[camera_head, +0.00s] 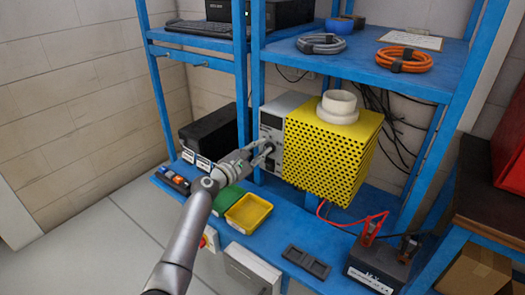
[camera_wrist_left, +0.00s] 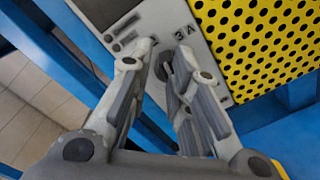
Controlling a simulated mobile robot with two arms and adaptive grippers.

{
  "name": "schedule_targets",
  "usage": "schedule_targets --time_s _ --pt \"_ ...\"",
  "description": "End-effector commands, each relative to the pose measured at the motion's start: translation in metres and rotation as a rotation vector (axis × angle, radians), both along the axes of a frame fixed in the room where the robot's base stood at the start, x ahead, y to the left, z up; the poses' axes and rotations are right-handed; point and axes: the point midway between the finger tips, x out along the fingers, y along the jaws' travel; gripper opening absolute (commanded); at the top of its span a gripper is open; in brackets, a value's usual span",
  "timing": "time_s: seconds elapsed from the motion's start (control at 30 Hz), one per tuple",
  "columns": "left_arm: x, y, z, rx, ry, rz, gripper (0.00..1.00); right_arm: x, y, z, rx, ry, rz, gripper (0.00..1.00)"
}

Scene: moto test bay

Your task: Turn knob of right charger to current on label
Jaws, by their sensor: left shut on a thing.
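The charger has a grey front panel (camera_head: 282,110) and a yellow perforated casing (camera_head: 330,150) on the blue shelf. My left gripper (camera_head: 266,153) is at the lower part of this panel. It also shows in the left wrist view (camera_wrist_left: 160,58), its fingers shut on a small dark knob (camera_wrist_left: 162,70) just below the label. The fingers hide most of the knob, so I cannot tell its pointer position. My right gripper is not in view.
A black box (camera_head: 208,137) stands left of the charger. Green (camera_head: 228,198) and yellow (camera_head: 248,213) trays lie below my gripper. A white ring-shaped part (camera_head: 338,106) sits on the casing. A battery with a red cable (camera_head: 375,266) stands front right.

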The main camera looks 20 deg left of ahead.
Motion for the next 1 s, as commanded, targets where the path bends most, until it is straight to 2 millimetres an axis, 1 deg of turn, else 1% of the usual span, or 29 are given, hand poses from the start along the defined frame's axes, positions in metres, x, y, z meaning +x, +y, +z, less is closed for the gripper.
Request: schedule_targets --time_s 0.03,0.23,0.5,0.77,1.0 --pt "0.007 0.015 0.015 0.005 -0.031 0.044 0.00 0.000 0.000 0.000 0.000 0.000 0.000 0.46" --pt "0.007 0.016 0.015 0.005 -0.030 0.044 0.00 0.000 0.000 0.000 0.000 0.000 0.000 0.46" --pt "0.008 0.018 0.010 0.005 -0.028 0.044 0.00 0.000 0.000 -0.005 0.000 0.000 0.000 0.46" --pt "0.008 0.018 0.010 0.005 -0.027 0.045 0.00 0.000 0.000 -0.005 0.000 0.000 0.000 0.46" --pt "0.009 0.019 0.005 0.005 -0.026 0.044 0.00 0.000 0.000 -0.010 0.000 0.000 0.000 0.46"
